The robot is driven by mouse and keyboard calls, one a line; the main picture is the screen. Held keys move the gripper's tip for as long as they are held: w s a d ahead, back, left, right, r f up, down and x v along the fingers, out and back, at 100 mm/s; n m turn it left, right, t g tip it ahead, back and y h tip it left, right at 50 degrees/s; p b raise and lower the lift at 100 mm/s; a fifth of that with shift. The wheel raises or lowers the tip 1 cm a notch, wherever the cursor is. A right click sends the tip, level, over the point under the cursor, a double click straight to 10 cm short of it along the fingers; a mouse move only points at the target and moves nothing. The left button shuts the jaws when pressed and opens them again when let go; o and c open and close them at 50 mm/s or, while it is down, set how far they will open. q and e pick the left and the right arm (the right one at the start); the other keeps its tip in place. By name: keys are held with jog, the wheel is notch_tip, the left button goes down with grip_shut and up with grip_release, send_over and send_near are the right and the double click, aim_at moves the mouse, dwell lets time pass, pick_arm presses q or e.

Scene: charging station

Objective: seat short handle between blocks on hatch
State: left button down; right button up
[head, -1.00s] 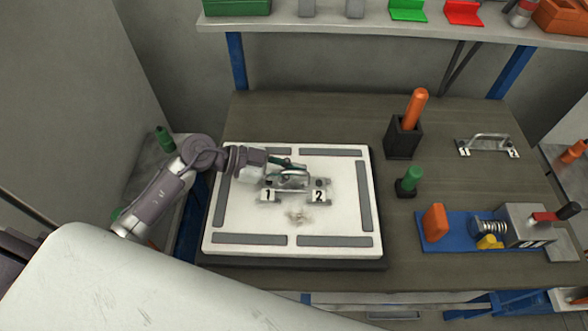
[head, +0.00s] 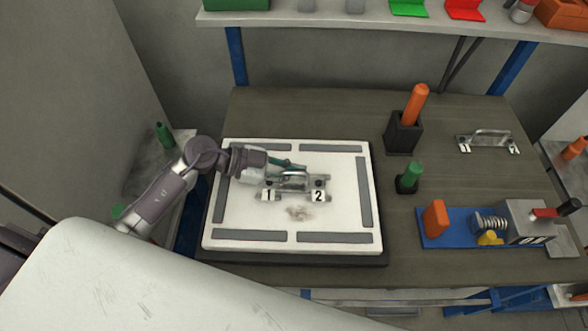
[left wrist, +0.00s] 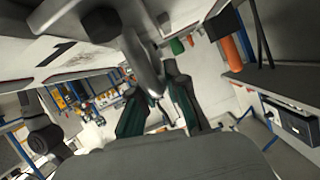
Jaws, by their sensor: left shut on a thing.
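The hatch is a white square panel (head: 235,210) with grey strips along its edges, lying on the table. Two small blocks stand on it, labelled 1 (head: 268,195) and 2 (head: 318,196). A short grey metal handle (head: 300,180) is at the two blocks, its bar raised. I cannot tell whether its ends rest fully between them. My left gripper (head: 292,165) is shut on the handle from the left. In the left wrist view the grey handle (left wrist: 143,62) runs down to the dark green fingers (left wrist: 157,103). The right gripper is not in view.
Another handle (head: 487,138) lies at the right back of the table. An orange stick (head: 415,105) stands in a black holder (head: 403,135), with a green peg (head: 411,175) nearby. A blue fixture (head: 460,240) is front right. A shelf (head: 330,18) runs above the back.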

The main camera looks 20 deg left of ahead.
pick_arm(q)
jog(key=shift+f, duration=0.55)
jog(key=c, duration=1.1)
grip_release()
jog(key=v, duration=1.2)
jog(key=shift+r, duration=0.1)
